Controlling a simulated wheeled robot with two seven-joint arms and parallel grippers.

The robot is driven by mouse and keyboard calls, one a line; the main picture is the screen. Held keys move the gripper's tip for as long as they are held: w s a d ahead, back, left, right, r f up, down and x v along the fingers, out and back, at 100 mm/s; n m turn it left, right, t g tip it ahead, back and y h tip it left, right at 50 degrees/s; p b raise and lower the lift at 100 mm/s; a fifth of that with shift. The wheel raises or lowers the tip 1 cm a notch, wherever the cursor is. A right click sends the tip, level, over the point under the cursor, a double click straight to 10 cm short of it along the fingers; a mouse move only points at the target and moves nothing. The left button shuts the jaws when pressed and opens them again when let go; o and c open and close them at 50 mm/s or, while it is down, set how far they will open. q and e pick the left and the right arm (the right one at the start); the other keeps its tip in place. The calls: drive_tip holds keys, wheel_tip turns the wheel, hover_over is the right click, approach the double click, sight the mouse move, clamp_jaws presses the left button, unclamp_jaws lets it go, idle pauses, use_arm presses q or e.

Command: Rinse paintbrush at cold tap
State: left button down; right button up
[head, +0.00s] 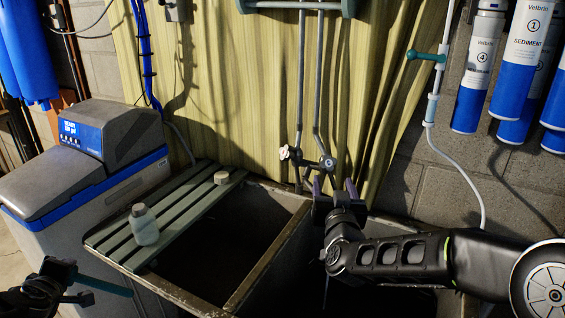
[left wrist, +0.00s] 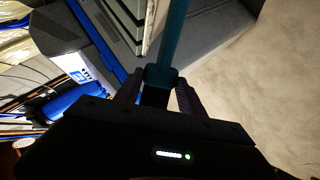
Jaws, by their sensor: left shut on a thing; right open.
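My left gripper (head: 72,284), low at the left in the head view, is shut on a teal rod-like handle (head: 106,288), which I take for the paintbrush. The handle also shows between the fingers in the left wrist view (left wrist: 171,40); its bristles cannot be made out. Two taps stand on pipes behind the sink: a pale-handled one (head: 284,153) and a darker-handled one (head: 328,163). Which is cold is unclear. My right gripper (head: 335,188) is open and empty, just below and in front of the darker tap. The twin-basin sink (head: 268,258) is partly hidden by my right arm.
A slatted rack (head: 187,212) across the left basin holds a pale bottle (head: 144,226) and a small round item (head: 221,177). A grey-blue water softener (head: 90,160) stands left. Blue-white filters (head: 478,70) and a hose (head: 463,170) hang right.

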sight(329, 163)
use_arm(q)
drive_tip(key=shift+r+p, duration=0.9)
drive_tip(key=shift+r, duration=0.05)
use_arm(e)
drive_tip(key=w, duration=0.3)
drive_tip(key=w+d, duration=0.1)
drive_tip(key=w, duration=0.6)
drive_tip(key=shift+w+d, duration=0.15)
drive_tip(key=shift+w, duration=0.2)
drive_tip(key=shift+c, duration=0.2)
clamp_jaws()
use_arm(q)
drive_tip(key=shift+f+b, duration=0.65)
use_arm(e)
drive_tip(key=shift+f+m+h, duration=0.1)
drive_tip(key=shift+m+h, duration=0.4)
drive_tip(key=shift+m, duration=0.4)
use_arm(q)
drive_tip(key=shift+f, duration=0.15)
use_arm(e)
drive_tip(key=shift+m+g+h, duration=0.3)
drive_tip(key=shift+m+h, duration=0.2)
drive_tip(key=shift+m, duration=0.9)
drive_tip(key=shift+o, duration=0.2)
unclamp_jaws()
